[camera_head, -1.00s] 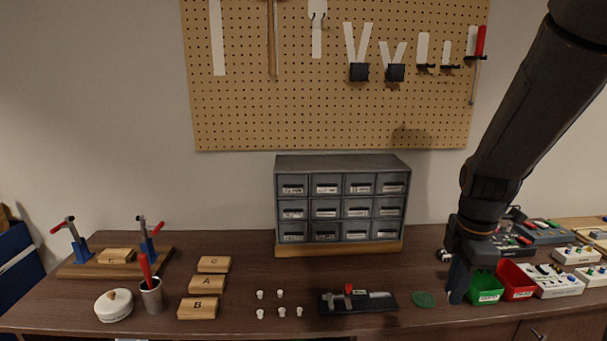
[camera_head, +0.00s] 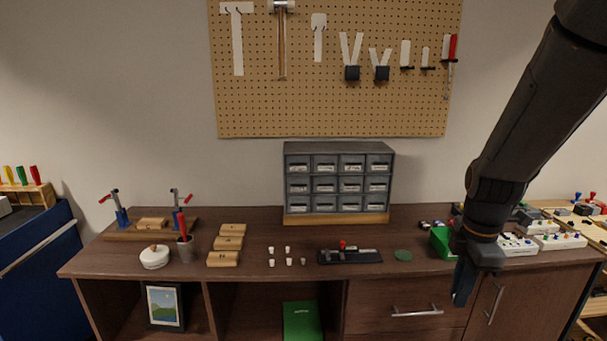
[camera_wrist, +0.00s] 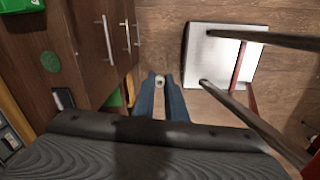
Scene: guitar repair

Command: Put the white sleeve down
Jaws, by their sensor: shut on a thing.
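My gripper (camera_head: 462,298) hangs in front of the bench's drawer front, at the right in the head view. In the wrist view my gripper (camera_wrist: 160,82) has its two blue fingers shut on a small white sleeve (camera_wrist: 159,79), seen end-on between the tips. The held sleeve is hidden in the head view. Several similar small white pieces (camera_head: 288,262) stand in two rows on the dark bench top (camera_head: 340,280), left of a black fixture (camera_head: 349,257).
A green disc (camera_head: 403,255) and a green bin (camera_head: 440,240) are right of the fixture. Wooden blocks (camera_head: 229,243) and a drawer cabinet (camera_head: 338,182) stand on the bench. In the wrist view, a pale panel (camera_wrist: 212,55) with dark bars is over the wooden floor.

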